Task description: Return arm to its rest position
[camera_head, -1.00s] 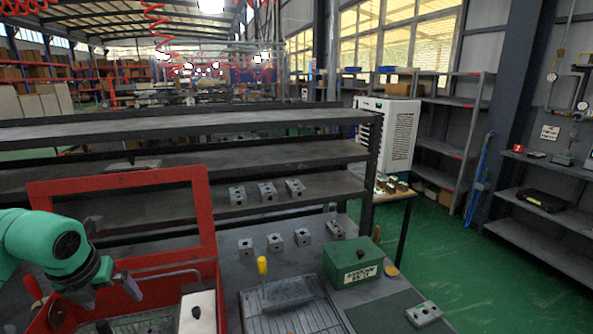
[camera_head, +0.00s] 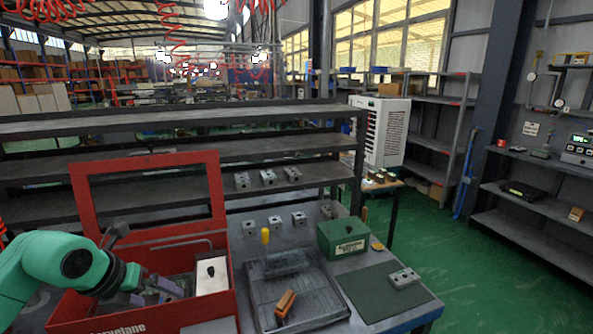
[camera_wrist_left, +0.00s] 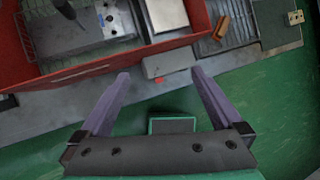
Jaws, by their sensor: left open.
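My left gripper (camera_head: 160,290) comes in from the left on a green arm and is at the red box (camera_head: 150,237), in front of its raised frame lid. Its two purple-grey fingers are apart. In the left wrist view, the gripper (camera_wrist_left: 160,73) is open with nothing between its fingers, above the box's outer wall, a grey ledge and the green floor. My right gripper is not in view.
A dark grooved tray (camera_head: 330,308) holds an orange-brown block (camera_head: 285,303). A green box (camera_head: 342,238) stands behind the mat (camera_head: 375,297), which bears a metal valve block (camera_head: 404,278). Several blocks stand along the bench back and on the shelf (camera_head: 330,172).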

